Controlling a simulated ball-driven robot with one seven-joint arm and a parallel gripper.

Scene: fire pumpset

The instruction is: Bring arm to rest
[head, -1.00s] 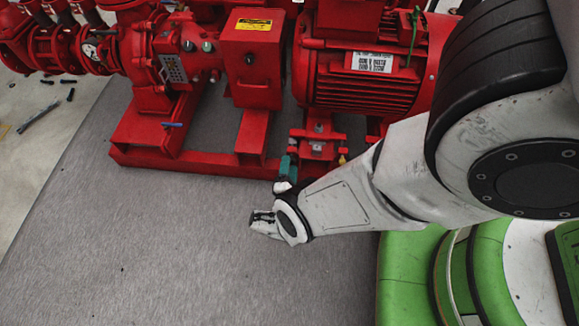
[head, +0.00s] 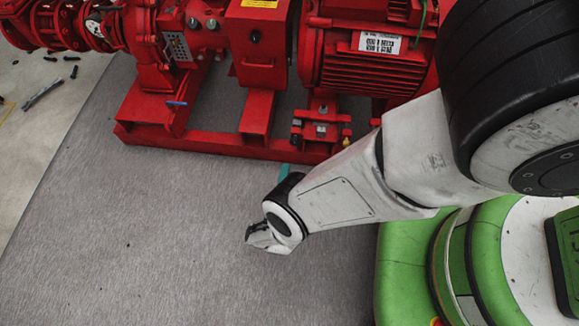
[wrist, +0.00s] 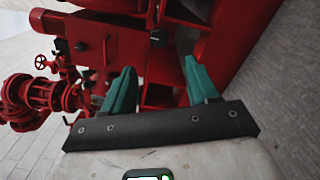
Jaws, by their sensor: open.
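My arm reaches in from the right in the head view, and its end, my gripper (head: 257,236), hangs over the grey floor in front of the red pumpset (head: 210,145). In the wrist view my gripper (wrist: 157,78) shows two teal fingers set wide apart with nothing between them. The red pumpset (wrist: 108,42) lies beyond the fingers there and appears turned on its side. My gripper looks apart from the pumpset base frame. In the head view the fingers are mostly hidden behind the wrist.
The red motor (head: 368,65) and a red box-shaped housing (head: 258,45) stand along the back. A loose tool (head: 42,93) and several small dark bolts lie on the pale floor at the left.

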